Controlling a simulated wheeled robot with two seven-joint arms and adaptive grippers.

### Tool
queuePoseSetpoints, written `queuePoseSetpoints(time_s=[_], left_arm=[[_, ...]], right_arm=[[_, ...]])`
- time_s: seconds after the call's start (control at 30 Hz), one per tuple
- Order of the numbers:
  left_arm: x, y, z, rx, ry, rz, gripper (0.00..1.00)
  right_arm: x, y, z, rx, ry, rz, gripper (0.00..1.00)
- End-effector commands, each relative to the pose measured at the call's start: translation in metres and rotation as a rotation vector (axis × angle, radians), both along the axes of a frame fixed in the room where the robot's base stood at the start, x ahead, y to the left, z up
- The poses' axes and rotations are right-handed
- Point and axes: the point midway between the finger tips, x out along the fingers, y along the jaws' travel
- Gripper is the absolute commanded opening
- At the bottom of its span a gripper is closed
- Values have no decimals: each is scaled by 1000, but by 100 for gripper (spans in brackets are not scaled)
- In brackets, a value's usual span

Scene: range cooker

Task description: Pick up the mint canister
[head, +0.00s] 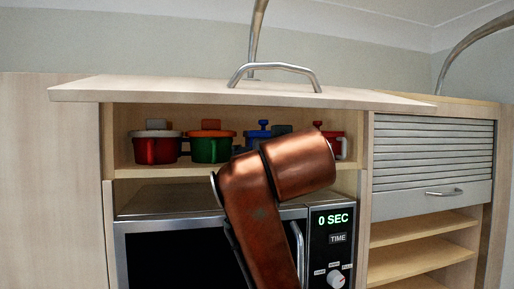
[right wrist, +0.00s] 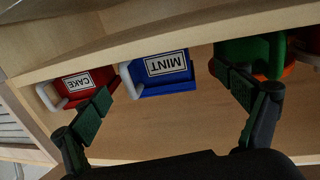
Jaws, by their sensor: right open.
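The mint canister is blue with a white MINT label that reads upside down in the right wrist view (right wrist: 158,78). It sits in the open cupboard shelf. In the head view its blue top (head: 258,132) shows, the rest hidden behind my arm. My right gripper (right wrist: 165,84) is open and empty, with one finger on each side of the mint canister in the picture. Whether the fingers reach beside it or are still short of it, I cannot tell. My right gripper is hidden in the head view. My left gripper is not in view.
A red CAKE canister (right wrist: 78,86) stands close beside the mint one, near one finger. A green canister (right wrist: 248,54) is on the other side, near the other finger. The raised cupboard door (head: 150,91) overhangs the shelf. A microwave (head: 165,250) is below.

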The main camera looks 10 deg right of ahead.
Motion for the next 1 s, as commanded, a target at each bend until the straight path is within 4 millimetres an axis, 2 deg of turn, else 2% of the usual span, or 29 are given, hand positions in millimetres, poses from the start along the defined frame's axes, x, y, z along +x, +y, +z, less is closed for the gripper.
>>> queuePoseSetpoints(time_s=[0.03, 0.13, 0.43, 0.63, 0.77, 0.97, 1.0], left_arm=[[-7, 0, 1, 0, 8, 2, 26], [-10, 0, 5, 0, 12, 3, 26], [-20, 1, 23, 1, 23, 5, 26], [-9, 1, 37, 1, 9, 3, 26], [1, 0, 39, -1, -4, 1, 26], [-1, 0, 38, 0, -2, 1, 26], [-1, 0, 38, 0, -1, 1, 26]], right_arm=[[0, 0, 1, 0, -2, 0, 92], [10, -1, 2, 0, 0, 1, 92], [52, -5, 4, -1, 6, 3, 92], [78, -9, 6, 1, 5, 4, 92], [84, -10, 5, 1, 3, 5, 92], [85, -10, 4, 1, 3, 5, 92], [85, -10, 4, 1, 3, 5, 90]])
